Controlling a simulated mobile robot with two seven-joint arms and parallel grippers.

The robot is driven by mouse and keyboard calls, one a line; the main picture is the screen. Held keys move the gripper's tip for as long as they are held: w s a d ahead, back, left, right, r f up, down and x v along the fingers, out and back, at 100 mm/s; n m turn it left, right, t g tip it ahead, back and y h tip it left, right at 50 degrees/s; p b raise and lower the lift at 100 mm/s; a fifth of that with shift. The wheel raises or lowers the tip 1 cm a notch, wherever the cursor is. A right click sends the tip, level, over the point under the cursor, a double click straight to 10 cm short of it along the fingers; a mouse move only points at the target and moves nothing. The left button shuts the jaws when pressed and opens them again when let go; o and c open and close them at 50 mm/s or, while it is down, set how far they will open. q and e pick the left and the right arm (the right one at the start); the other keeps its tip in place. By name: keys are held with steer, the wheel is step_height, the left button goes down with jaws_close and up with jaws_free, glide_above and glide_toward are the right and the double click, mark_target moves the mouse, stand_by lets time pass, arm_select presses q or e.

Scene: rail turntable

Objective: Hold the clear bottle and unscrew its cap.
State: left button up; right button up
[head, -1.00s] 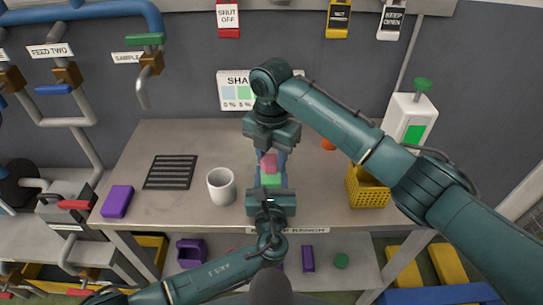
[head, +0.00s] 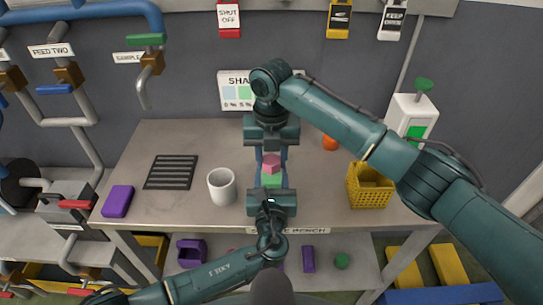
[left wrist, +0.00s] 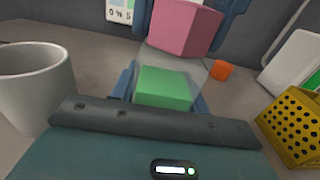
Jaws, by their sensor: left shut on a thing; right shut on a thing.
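The clear bottle (left wrist: 175,62) stands upright on the bench with green contents showing in its lower part; it also shows in the head view (head: 271,181). My left gripper (head: 271,186) is shut on its lower part, with blue fingers on either side. The pink cap (left wrist: 185,25) is at the top of the bottle and also shows in the head view (head: 271,164). My right gripper (head: 271,155) points down from above and is shut on the cap. Whether the cap is still threaded on cannot be told.
A white mug (head: 222,187) stands just left of the bottle. A yellow basket (head: 369,190) is at the right, with an orange object (head: 329,143) behind. A black slotted mat (head: 170,172) and purple block (head: 117,201) lie at the left.

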steer(key=n, duration=0.5)
steer(key=shift+n, duration=0.4)
steer(key=o, duration=1.2)
steer(key=shift+a, duration=0.1)
steer(key=shift+c, duration=0.2)
steer(key=shift+o, duration=0.5)
steer(key=shift+r, duration=2)
